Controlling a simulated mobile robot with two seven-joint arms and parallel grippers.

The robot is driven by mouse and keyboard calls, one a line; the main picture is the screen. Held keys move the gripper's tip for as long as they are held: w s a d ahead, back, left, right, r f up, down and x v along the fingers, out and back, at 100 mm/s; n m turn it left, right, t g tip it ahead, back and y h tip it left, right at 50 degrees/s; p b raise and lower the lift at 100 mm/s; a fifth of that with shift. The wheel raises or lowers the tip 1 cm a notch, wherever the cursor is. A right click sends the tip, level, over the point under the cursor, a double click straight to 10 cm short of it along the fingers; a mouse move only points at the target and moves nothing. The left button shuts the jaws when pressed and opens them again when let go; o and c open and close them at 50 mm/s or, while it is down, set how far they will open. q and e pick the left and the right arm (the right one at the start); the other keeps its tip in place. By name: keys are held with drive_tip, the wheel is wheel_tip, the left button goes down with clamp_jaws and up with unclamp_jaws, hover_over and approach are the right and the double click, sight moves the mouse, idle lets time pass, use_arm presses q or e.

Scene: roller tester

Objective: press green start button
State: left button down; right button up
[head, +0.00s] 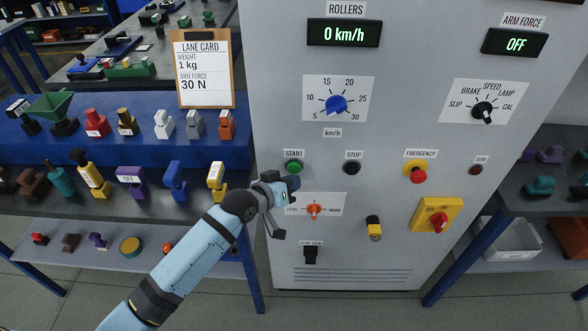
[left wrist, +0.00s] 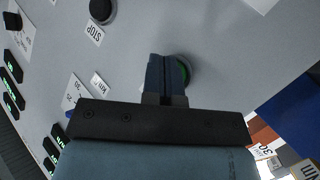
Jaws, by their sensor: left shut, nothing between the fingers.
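The green start button (head: 293,166) sits on the grey panel under the START label (head: 293,153). My left gripper (head: 292,182) is shut and empty, its fingertips just below the button in the head view. In the left wrist view the shut fingers (left wrist: 167,75) point at the panel and partly cover the green button (left wrist: 184,70). Whether the fingertips touch the button cannot be told. My right gripper is not in view.
The black STOP button (head: 352,167) is right of START, and the red emergency button (head: 418,174) is further right. An orange knob (head: 314,209) sits below. The ROLLERS display (head: 344,33) reads 0 km/h. Shelves with coloured items stand left.

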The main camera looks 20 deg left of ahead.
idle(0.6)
use_arm(q)
drive_tip(key=shift+w+a, duration=0.1)
drive_tip(key=shift+w, duration=0.35)
